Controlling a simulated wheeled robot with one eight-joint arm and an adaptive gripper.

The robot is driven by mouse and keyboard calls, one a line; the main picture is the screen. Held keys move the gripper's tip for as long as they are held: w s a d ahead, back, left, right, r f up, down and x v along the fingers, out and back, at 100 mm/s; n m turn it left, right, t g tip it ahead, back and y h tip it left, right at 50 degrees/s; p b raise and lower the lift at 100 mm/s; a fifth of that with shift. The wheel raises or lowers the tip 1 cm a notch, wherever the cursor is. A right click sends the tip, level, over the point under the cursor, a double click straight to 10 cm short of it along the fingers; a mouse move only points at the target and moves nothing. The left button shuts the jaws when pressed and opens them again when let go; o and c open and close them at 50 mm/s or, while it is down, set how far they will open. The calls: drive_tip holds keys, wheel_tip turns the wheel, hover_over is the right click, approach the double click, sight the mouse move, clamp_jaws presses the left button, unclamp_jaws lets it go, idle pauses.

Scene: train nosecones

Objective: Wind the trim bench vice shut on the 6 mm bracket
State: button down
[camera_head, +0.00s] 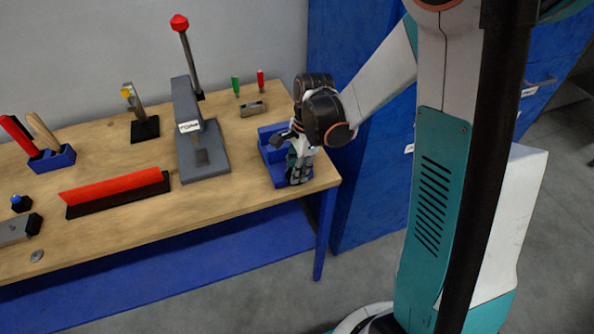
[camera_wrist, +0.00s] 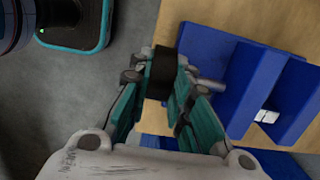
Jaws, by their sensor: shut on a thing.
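The blue bench vice (camera_head: 276,155) stands at the right front corner of the wooden bench. In the wrist view the vice (camera_wrist: 240,85) shows as two blue blocks. A small pale piece (camera_wrist: 266,117), which looks like the bracket, sits in the gap between them. A grey screw bar (camera_wrist: 210,86) comes out of the vice towards a dark handle (camera_wrist: 164,62). My gripper (camera_wrist: 168,82) is shut on this dark handle at the vice's outer end; it also shows in the head view (camera_head: 299,168). My fingers hide part of the handle. I cannot tell whether both jaws touch the bracket.
A grey press (camera_head: 205,150) with a red-knobbed lever stands left of the vice. A grey block (camera_head: 252,109) and green and red-handled tools (camera_head: 261,80) lie behind it. A red bar (camera_head: 118,190) lies further left. Blue cabinets (camera_head: 365,190) stand right of the bench.

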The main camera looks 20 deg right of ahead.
drive_tip(key=y+b, duration=0.2)
drive_tip(key=y, duration=0.1)
drive_tip(key=d+f+y+b, duration=0.1)
drive_tip(key=y+b, duration=0.1)
drive_tip(key=shift+d, duration=0.1)
drive_tip(key=y+b, duration=0.2)
drive_tip(key=y, duration=0.1)
drive_tip(key=shift+d+b, duration=0.15)
drive_tip(key=shift+b, duration=0.2)
drive_tip(key=shift+y+b, duration=0.5)
drive_tip(key=shift+y, duration=0.1)
drive_tip(key=c, duration=1.5)
unclamp_jaws()
drive_tip(key=shift+v, duration=3.8)
